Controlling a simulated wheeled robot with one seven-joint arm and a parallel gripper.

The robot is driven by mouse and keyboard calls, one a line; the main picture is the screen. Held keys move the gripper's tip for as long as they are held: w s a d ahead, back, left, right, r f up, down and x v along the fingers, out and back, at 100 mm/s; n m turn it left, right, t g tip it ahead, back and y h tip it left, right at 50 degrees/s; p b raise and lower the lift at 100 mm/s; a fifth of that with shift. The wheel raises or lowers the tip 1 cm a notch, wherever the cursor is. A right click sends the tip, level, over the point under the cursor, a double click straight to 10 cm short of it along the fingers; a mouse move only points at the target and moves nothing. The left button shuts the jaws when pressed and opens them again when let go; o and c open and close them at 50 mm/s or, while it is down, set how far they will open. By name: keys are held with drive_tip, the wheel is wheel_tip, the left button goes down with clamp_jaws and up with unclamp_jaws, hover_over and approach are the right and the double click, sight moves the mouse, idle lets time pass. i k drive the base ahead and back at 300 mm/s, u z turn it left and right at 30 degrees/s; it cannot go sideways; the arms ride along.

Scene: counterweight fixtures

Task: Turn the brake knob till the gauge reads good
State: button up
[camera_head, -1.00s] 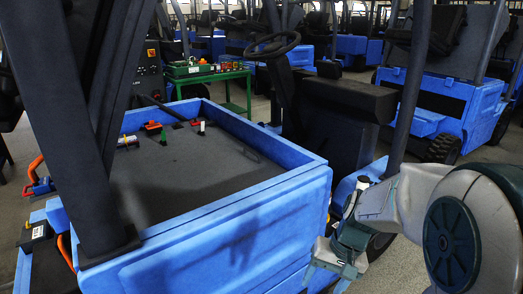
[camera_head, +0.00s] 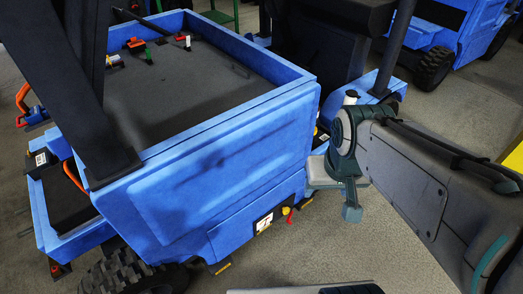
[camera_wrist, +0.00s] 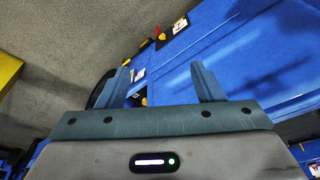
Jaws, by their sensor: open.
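A blue vehicle body (camera_head: 215,170) fills the left and middle of the head view. Low on its side is a small black-and-white plate (camera_head: 264,222), possibly the gauge; its reading is too small to make out. A red handle-like part (camera_head: 290,216) with yellow beside it sits right of the plate; I cannot tell whether it is the brake knob. The wrist view shows a similar plate (camera_wrist: 181,24) and red part (camera_wrist: 156,33) beyond the fingertips. My gripper (camera_wrist: 160,70) is open and empty, pointing at the blue body, apart from these parts. In the head view it (camera_head: 351,213) hangs right of the body.
A black tyre (camera_head: 130,272) lies under the body's lower left. Small coloured levers (camera_head: 150,45) stand in the tray on top. Another blue vehicle (camera_head: 450,40) stands at the back right. A yellow object (camera_wrist: 8,70) is at the wrist view's left edge. Grey floor is open between.

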sight(285, 211)
drive_tip(key=k, duration=0.5)
drive_tip(key=z, duration=1.1)
drive_tip(key=i, duration=0.75)
drive_tip(key=u, duration=1.8)
